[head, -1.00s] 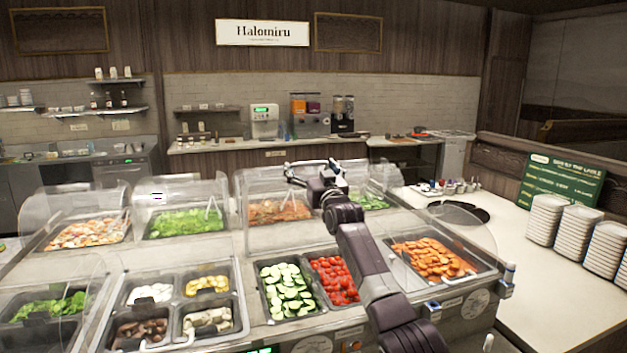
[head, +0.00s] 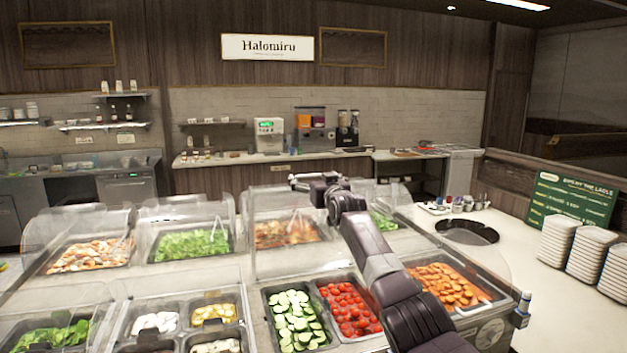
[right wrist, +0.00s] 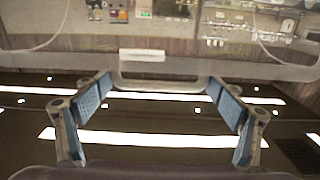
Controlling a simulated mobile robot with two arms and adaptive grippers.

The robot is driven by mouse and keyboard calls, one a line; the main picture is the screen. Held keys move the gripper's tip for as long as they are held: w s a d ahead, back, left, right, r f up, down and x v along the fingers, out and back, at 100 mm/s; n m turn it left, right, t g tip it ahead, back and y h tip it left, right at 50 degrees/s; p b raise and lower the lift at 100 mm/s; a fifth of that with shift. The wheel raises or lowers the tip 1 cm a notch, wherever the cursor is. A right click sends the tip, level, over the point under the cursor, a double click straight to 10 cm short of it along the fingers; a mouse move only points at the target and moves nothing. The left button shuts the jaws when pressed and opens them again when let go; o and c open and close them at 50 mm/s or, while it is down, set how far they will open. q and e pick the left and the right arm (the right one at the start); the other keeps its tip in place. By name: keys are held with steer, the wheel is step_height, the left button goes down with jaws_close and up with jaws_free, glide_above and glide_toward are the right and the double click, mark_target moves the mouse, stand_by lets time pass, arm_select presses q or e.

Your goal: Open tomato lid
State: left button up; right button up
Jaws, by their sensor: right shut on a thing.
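Red cherry tomatoes (head: 346,308) lie in a dark well, next to sliced cucumbers (head: 295,318) on their left. A clear lid (head: 275,262) stands raised behind these two wells. My right gripper (head: 305,182) is at the lid's top edge in the head view, its fingertips small and partly hidden. In the right wrist view my right gripper (right wrist: 165,88) has its blue-padded fingers on either side of the lid's pale handle (right wrist: 160,87), shut on it. My left gripper is not in view.
Carrots (head: 445,285) fill a well right of my right arm. Covered wells of greens (head: 190,244) and other food stand to the left and behind. White plates (head: 556,240) are stacked on the right counter, near a green sign (head: 572,196).

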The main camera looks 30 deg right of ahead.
steer(key=o, duration=1.4)
steer(key=shift+r, duration=0.1)
steer(key=shift+s+a, duration=0.15)
steer(key=v, duration=1.2)
